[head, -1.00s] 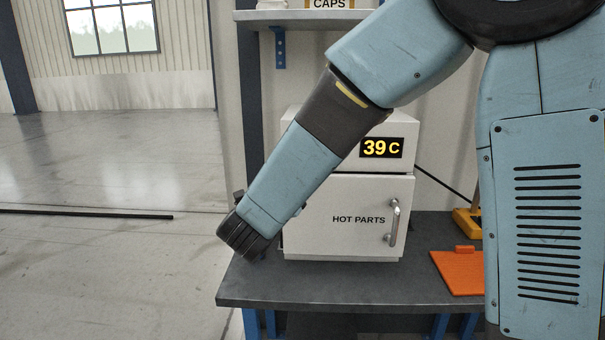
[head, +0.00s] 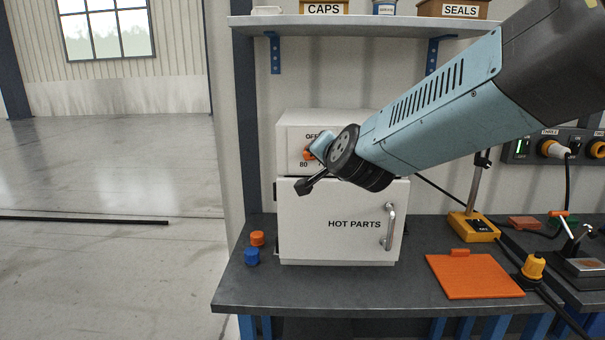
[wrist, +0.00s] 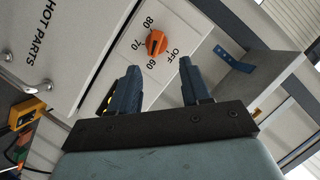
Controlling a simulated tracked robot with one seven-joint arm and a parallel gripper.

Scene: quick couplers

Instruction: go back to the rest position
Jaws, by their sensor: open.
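My gripper (head: 314,168) is in front of the white oven marked HOT PARTS (head: 330,250), near its upper control panel. In the wrist view my gripper (wrist: 158,88) has its two dark fingers spread apart with nothing between them. Beyond the fingertips is the orange dial (wrist: 156,42), marked OFF, 60, 70 and 80. In the head view the dial (head: 309,153) is partly covered by my gripper. The oven's temperature display is hidden behind my arm in the head view. The oven door is shut, with its handle (head: 390,227) on the right.
An orange cap (head: 257,238) and a blue cap (head: 252,256) sit on the bench (head: 340,289) left of the oven. An orange mat (head: 473,276) and a yellow-based stand (head: 473,226) are to the right. A shelf (head: 350,20) with labelled bins hangs above.

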